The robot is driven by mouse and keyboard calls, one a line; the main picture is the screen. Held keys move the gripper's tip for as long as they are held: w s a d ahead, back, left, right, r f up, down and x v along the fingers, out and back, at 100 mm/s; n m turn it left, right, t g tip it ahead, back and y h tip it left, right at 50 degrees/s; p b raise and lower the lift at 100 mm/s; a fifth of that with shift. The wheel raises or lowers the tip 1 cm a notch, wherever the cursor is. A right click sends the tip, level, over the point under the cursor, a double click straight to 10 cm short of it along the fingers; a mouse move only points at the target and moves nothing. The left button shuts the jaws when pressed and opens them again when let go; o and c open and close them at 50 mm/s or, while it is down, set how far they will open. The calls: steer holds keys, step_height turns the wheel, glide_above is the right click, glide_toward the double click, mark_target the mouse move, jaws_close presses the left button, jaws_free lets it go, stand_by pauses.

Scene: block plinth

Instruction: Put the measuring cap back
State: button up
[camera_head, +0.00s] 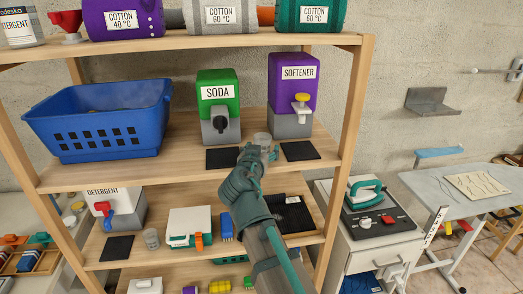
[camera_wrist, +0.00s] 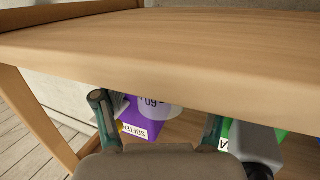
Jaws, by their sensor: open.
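A small grey cup (camera_head: 262,138), which looks like the measuring cap, shows just past the tips of my gripper (camera_head: 257,152), at the front of the upper shelf between the soda and softener dispensers. In the wrist view my gripper (camera_wrist: 158,122) is open, with a finger at each side. A pale round shape with a number (camera_wrist: 152,108) shows between the fingers, in front of the purple softener dispenser (camera_wrist: 143,123); I cannot tell whether they touch it. The softener dispenser (camera_head: 292,82) and the green soda dispenser (camera_head: 219,90) stand upright behind black mats. Another grey cup (camera_head: 151,238) stands on the lower shelf.
A blue basket (camera_head: 100,120) fills the upper shelf's left side. A wooden shelf edge (camera_wrist: 180,60) crosses close to the wrist camera. Black mats (camera_head: 222,158) (camera_head: 300,151) lie at the shelf front. The detergent dispenser (camera_head: 118,210) and a white box (camera_head: 190,224) stand below.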

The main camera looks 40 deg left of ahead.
steer(key=shift+r, duration=0.15)
steer(key=shift+s+r, duration=0.1)
steer(key=b+v, duration=0.3)
steer(key=v, duration=0.8)
steer(key=shift+s+d, duration=0.15)
steer(key=shift+s, duration=0.25)
